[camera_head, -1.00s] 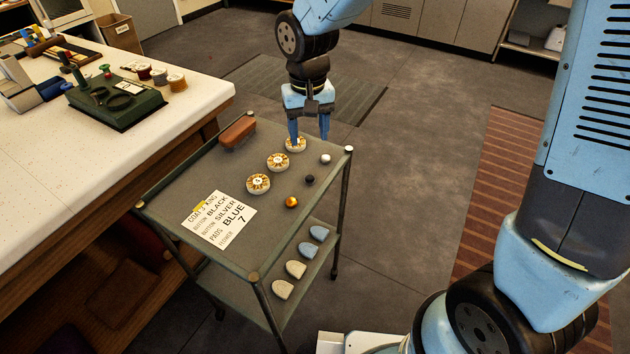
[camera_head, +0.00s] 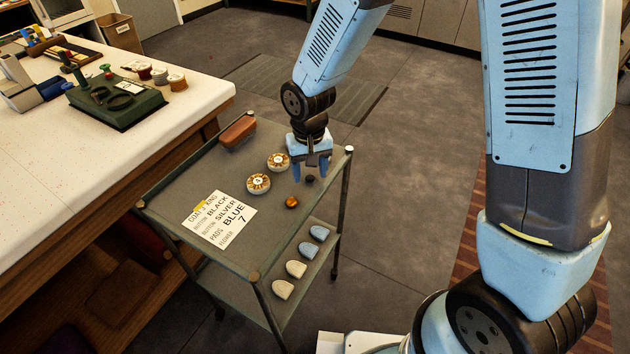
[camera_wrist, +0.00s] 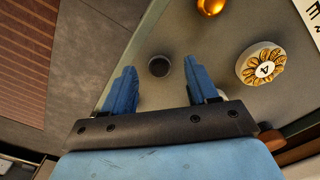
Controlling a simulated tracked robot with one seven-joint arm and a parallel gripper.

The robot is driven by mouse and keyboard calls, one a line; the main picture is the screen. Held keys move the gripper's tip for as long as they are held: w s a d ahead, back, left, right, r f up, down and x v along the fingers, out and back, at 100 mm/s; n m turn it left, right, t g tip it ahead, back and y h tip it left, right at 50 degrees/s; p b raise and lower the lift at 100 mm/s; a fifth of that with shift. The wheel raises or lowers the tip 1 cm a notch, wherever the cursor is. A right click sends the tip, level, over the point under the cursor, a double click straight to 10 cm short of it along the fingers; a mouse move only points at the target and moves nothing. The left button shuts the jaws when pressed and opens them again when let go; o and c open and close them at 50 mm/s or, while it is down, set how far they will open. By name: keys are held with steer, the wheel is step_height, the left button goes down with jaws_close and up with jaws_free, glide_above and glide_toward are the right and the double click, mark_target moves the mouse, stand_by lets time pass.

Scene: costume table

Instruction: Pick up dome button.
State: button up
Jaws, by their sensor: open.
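A black dome button (camera_head: 309,179) sits on the grey trolley top near its right edge. In the wrist view the black button (camera_wrist: 159,66) lies between the finger lines of my gripper (camera_wrist: 160,74). My gripper (camera_head: 310,172) is open and empty, pointing down just above and behind the black button. A gold dome button (camera_head: 291,202) lies in front of it and also shows at the top of the wrist view (camera_wrist: 210,5). The white dome button is not visible now, likely hidden by the gripper.
Two round flower-patterned pieces (camera_head: 258,184) (camera_head: 278,162) lie left of the buttons. A brown brush-like block (camera_head: 238,131) and a printed card (camera_head: 219,218) are on the trolley (camera_head: 175,190). Blue and cream pads (camera_head: 296,269) lie on its lower shelf. A white-topped table (camera_head: 60,150) stands left.

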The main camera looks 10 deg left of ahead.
steer(key=shift+f, duration=0.8)
